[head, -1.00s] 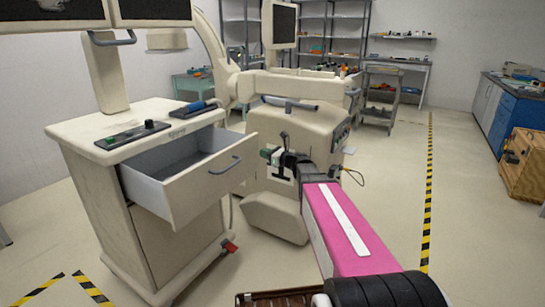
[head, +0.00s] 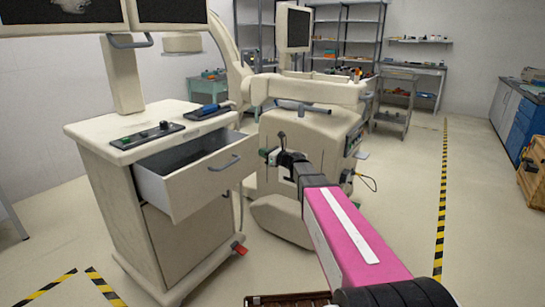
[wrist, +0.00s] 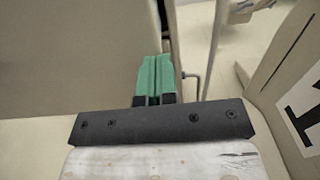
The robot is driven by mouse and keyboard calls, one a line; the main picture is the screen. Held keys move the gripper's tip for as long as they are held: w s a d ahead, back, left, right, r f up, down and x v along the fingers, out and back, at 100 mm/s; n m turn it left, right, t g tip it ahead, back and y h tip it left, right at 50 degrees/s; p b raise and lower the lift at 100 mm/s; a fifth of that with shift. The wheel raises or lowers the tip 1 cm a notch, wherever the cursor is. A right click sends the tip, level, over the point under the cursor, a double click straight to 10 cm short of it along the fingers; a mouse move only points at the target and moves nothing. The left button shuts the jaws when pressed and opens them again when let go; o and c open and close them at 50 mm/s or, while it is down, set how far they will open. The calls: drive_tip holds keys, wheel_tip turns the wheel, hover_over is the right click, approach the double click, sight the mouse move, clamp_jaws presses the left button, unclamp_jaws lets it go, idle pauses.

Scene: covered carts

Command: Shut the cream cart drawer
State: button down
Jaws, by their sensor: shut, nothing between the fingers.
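The cream cart (head: 95,135) stands on the left in the head view, and its top drawer (head: 205,182) sticks out. The drawer has a grey handle (head: 225,163) on its front, and its open inside shows. My gripper (head: 268,156) is shut and empty, close to the right edge of the drawer front. I cannot tell whether it touches. In the wrist view the green fingertips (wrist: 153,75) are together beside a large cream panel (wrist: 75,55), whose identity is unclear.
A large cream machine (head: 300,145) stands right behind my gripper. A control panel (head: 148,136) and a blue-handled device (head: 210,110) lie on the cart top. A striped floor line (head: 440,200) runs along the right, with clear floor beside it.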

sight(233, 167)
drive_tip(key=x, duration=1.8)
drive_tip(key=shift+d, duration=0.1)
drive_tip(key=v, duration=1.3)
drive_tip(key=shift+s+d, duration=0.25)
drive_tip(key=shift+s, duration=0.35)
drive_tip(key=s+a, duration=0.3)
drive_tip(key=s, duration=0.1)
drive_tip(key=s+a, duration=0.3)
drive_tip(key=s, duration=0.2)
drive_tip(key=s+a, duration=0.4)
drive_tip(key=shift+s, duration=0.25)
drive_tip(key=shift+s+a, duration=0.15)
drive_tip(key=shift+a, duration=0.2)
drive_tip(key=x, duration=1.4)
